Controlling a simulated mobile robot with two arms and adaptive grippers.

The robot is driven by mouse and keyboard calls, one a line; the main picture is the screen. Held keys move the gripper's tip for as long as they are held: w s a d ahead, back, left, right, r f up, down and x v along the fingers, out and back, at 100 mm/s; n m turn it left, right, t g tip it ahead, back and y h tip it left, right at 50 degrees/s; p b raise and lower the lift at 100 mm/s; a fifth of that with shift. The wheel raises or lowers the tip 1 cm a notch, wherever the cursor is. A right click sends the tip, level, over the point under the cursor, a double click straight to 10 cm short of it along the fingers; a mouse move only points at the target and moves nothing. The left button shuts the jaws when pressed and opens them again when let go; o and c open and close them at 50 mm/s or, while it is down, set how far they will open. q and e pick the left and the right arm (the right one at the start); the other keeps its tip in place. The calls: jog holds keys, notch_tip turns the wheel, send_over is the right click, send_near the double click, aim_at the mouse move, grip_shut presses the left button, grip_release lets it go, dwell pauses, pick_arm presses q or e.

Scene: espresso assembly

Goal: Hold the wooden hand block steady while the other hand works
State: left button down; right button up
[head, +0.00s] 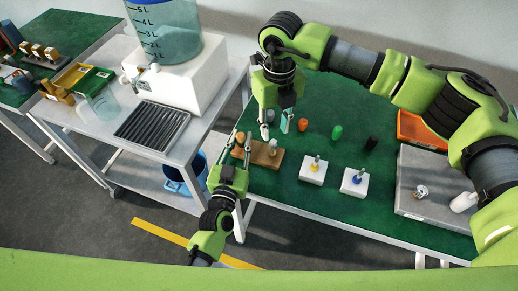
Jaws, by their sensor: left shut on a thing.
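The wooden hand block (264,158) lies on the green table mat at its near left edge. A small silver piece (273,146) stands on the block's right part. My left gripper (243,147) reaches up from below and is shut on the block's left end, partly covering it. My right gripper (275,128) comes down from above, just behind the block. Its fingers are apart, with no held thing visible between them, and it looks clear of the block.
White blocks with a yellow piece (313,171) and a blue piece (354,182) stand to the right. Orange (303,125), green (336,132) and black (372,142) pieces stand behind. A grey tray (425,165) and an orange bin (418,132) lie farther right.

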aim_at(274, 141)
notch_tip(274, 141, down, 7)
jog(key=shift+f, duration=0.2)
dwell(0.3)
grip_shut()
